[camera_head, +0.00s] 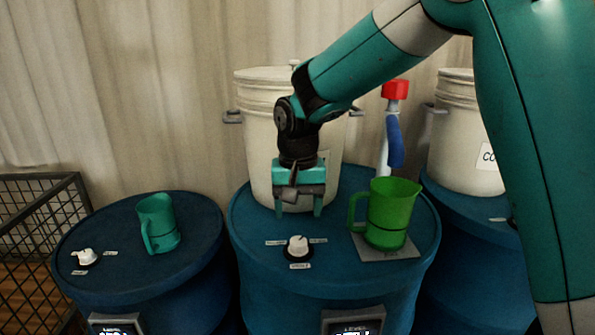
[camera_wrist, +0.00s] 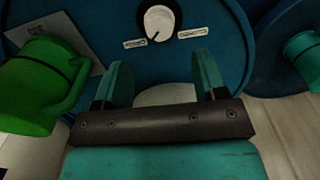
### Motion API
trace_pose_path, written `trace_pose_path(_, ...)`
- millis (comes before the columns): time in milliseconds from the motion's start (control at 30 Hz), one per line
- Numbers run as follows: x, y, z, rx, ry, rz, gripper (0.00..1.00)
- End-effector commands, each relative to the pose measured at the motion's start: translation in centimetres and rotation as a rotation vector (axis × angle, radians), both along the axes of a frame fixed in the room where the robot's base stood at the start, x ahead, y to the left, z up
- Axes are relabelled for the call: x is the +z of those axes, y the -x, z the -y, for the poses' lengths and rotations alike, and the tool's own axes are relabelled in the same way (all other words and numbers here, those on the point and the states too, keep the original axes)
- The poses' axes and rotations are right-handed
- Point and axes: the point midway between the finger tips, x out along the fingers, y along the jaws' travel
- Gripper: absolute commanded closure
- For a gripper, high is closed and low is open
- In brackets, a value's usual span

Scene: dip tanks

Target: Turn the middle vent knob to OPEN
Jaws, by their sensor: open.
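The middle vent knob (camera_head: 298,247) is a white knob on a black base, set in the lid of the middle blue drum (camera_head: 270,277). Small labels too small to read surely sit around it. In the wrist view the knob (camera_wrist: 158,20) shows a dark pointer line toward the lower edge, near the left label (camera_wrist: 135,43). My gripper (camera_head: 298,212) is open and empty, fingers pointing down, above and behind the knob and apart from it. Its two teal fingers (camera_wrist: 165,82) also show in the wrist view, below the knob.
A green pitcher (camera_head: 390,214) stands on a grey pad (camera_head: 388,252) right of the knob. A white bucket (camera_head: 262,135) stands behind my gripper. The left drum (camera_head: 130,282) carries a teal mug (camera_head: 160,222) and another knob (camera_head: 86,256).

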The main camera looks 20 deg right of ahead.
Motion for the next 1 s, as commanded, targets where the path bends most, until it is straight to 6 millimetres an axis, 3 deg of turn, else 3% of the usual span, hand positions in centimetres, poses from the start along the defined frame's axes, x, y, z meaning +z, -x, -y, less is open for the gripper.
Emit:
trace_pose_path(200, 5.4, -0.2, 0.0, 0.0, -0.002, 0.005, 0.35)
trace_pose_path(400, 8.3, -0.1, 0.0, 0.0, -0.001, 0.0, 0.35)
trace_pose_path(600, 9.3, -0.1, 0.0, 0.0, 0.0, -0.001, 0.35)
trace_pose_path(1000, 9.3, -0.1, 0.0, 0.001, 0.0, -0.001, 0.35)
